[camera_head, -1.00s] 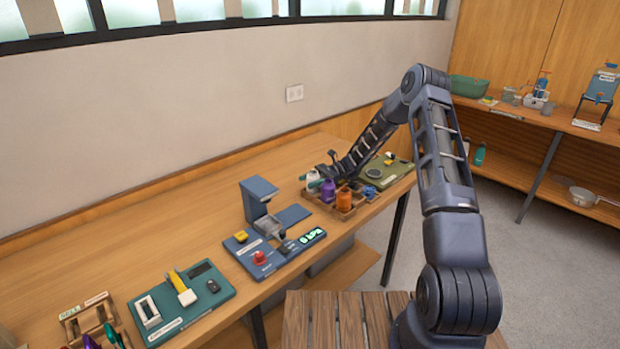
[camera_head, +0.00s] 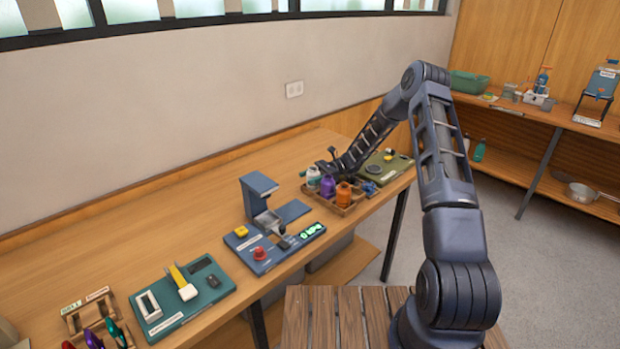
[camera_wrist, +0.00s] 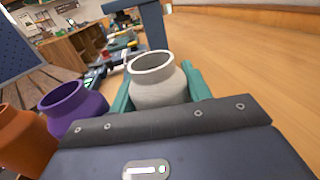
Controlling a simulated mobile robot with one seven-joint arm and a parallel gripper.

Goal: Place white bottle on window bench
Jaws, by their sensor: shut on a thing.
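The white bottle (camera_wrist: 158,82) has a round open mouth and stands between the teal fingers of my gripper (camera_wrist: 158,90) in the wrist view. My gripper is shut on it. In the head view the white bottle (camera_head: 313,177) is at the left end of a wooden tray (camera_head: 345,208) on the long bench (camera_head: 180,215), and my gripper (camera_head: 324,170) is right by it. I cannot tell whether the bottle is clear of the tray floor. The bench runs along the wall under the windows.
A purple bottle (camera_head: 328,187) and an orange bottle (camera_head: 344,195) stand beside the white one in the tray. A blue press-like device (camera_head: 258,200) stands to the left. A teal board (camera_head: 180,297) lies nearer. Bare bench lies behind them along the wall.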

